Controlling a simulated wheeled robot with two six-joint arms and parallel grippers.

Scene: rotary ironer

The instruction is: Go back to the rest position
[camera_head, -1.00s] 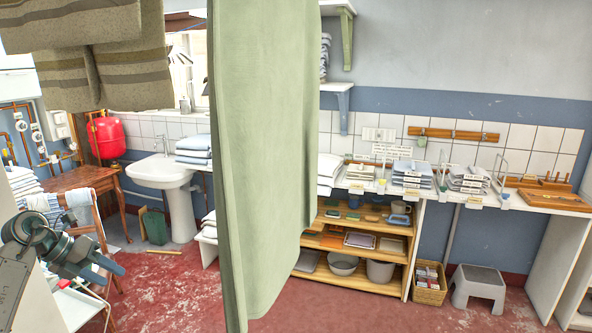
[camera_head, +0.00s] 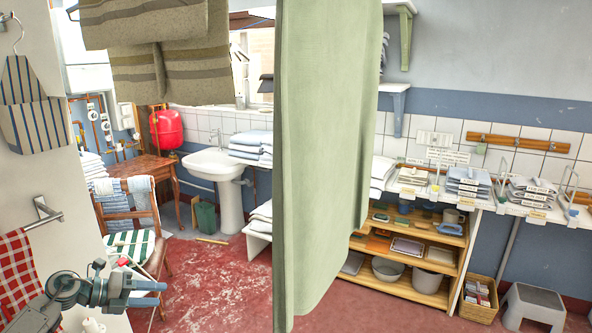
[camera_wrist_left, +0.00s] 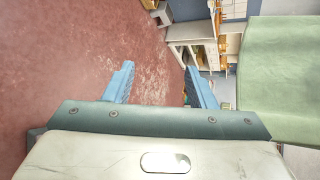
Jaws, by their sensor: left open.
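My left gripper (camera_head: 150,293) shows at the lower left of the head view, with blue fingers pointing right over the red floor. In the left wrist view its two blue fingers (camera_wrist_left: 160,85) stand apart with nothing between them, so it is open and empty. My right gripper is in neither view.
A green hanging cloth (camera_head: 325,150) fills the middle of the head view and hides what is behind it; it also shows at the right in the left wrist view (camera_wrist_left: 285,80).

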